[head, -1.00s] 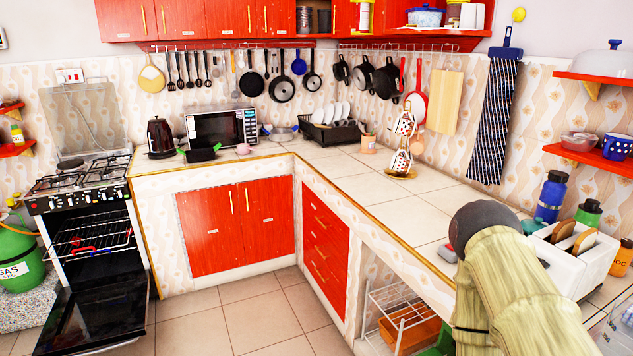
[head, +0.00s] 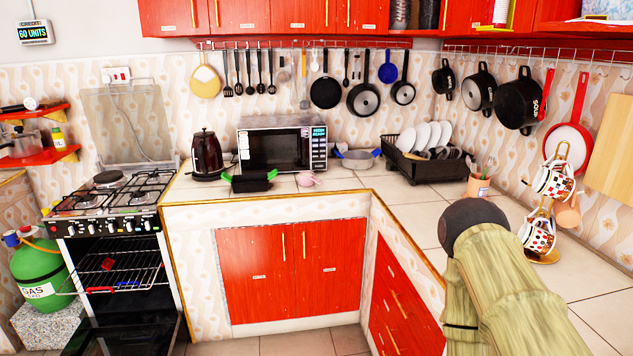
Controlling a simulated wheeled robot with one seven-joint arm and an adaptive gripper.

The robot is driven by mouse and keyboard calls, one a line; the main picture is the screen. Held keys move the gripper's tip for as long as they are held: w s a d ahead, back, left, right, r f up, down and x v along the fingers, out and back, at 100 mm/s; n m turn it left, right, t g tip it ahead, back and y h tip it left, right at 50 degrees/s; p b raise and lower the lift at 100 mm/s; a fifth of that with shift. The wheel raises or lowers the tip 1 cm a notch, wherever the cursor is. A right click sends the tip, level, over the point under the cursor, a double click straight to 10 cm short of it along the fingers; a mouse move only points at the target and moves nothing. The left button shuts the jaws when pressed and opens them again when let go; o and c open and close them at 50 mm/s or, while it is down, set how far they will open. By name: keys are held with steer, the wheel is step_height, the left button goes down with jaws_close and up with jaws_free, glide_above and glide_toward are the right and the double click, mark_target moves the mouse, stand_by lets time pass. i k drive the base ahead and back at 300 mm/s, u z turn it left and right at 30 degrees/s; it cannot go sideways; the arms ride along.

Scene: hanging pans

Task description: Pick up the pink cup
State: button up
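A small pink cup-like thing (head: 306,179) sits on the far counter, in front of the right end of the microwave and right of the black pan with green handles. It is small in view and its exact shape is hard to tell. A peach-pink cup (head: 568,214) is at the mug stand (head: 543,232) on the right counter, beside patterned mugs. My arm reaches in from the lower right, and its dark rounded part covers some of the right counter. My gripper does not show. No contact with either cup is visible.
The black pan with green handles (head: 253,182) and the microwave (head: 283,148) are near the small pink thing. A black dish rack (head: 428,168) with plates stands in the corner. The oven door is open at left. Floor (head: 295,342) is clear before the red cabinets.

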mark_target(306, 178)
steer(key=u, duration=0.4)
steer(key=i, duration=1.6)
steer(key=u, duration=0.35)
